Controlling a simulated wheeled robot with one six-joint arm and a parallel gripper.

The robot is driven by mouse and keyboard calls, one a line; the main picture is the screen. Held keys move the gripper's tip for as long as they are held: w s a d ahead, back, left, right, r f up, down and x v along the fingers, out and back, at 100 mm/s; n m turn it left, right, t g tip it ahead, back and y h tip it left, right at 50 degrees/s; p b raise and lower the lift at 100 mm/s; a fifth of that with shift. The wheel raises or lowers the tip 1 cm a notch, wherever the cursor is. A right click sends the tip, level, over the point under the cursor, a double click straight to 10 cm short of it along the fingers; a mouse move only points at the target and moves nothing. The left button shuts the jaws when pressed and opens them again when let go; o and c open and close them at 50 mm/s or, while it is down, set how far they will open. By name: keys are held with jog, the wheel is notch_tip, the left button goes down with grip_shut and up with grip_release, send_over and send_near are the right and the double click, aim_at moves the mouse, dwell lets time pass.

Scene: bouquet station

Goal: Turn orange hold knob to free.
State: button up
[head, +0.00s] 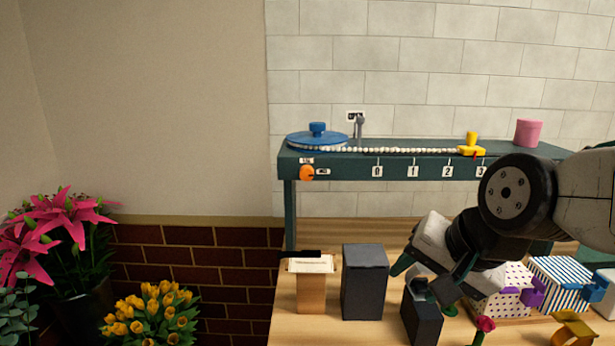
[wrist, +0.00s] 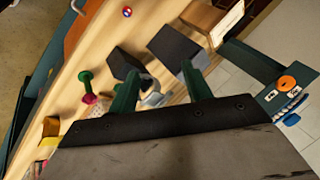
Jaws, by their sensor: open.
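The orange knob (head: 307,173) is on the left front face of the dark green raised shelf (head: 340,165). One small white label sits above it and another to its right; their lettering is too small to read, and I cannot tell which way the knob points. The knob also shows at the right edge of the wrist view (wrist: 287,83). My gripper (head: 424,280) is open and empty, low over the wooden table, to the right of and below the knob and well apart from it. Its two green fingers also show in the wrist view (wrist: 160,72).
A blue turntable (head: 316,140), a bead chain and a yellow slider (head: 470,146) are on the shelf, with a pink pot (head: 528,132). Dark boxes (head: 365,282) and a wooden card stand (head: 311,292) stand below. Patterned boxes (head: 560,280) are at right. Space before the knob looks clear.

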jog(key=w+a+r+m+t+y, duration=0.2)
jog(key=w+a+r+m+t, duration=0.25)
jog(key=w+a+m, duration=0.6)
jog(key=m+t+h, duration=0.5)
jog(key=m+t, duration=0.3)
jog(key=m, duration=0.9)
send_near(307, 175)
jog(key=w, duration=0.1)
jog(key=shift+y, duration=0.3)
jog(key=w, duration=0.7)
jog(key=shift+w+r, duration=0.1)
jog(key=shift+r, duration=0.05)
jog(key=c, duration=1)
